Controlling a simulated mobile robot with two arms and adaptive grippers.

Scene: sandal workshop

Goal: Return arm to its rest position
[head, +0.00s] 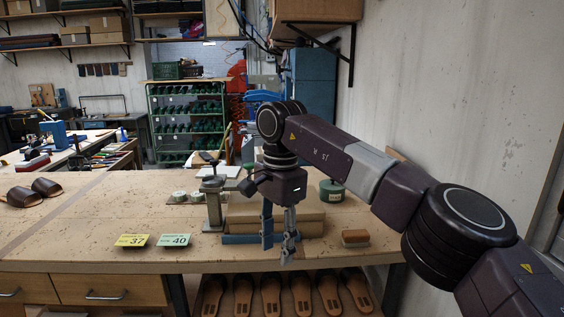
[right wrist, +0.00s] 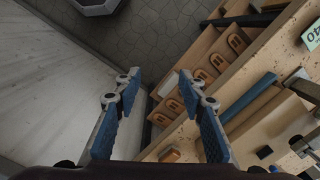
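My right arm (head: 345,165) reaches in from the right in the head view. Its gripper (head: 278,250) points down in front of the workbench (head: 90,215) and its stacked boards. In the right wrist view the two blue-padded fingers of this gripper (right wrist: 158,80) stand apart with nothing between them. Below and between them are the grey floor and the front of the bench. My left arm and gripper are not in view.
A yellow card (head: 132,240) and a green card (head: 174,240) lie near the bench's front edge. A brush (head: 355,238) and a green tin (head: 331,191) sit at the right. Several sandals (head: 272,295) rest on the shelf below. A pale wall (head: 450,90) stands close at the right.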

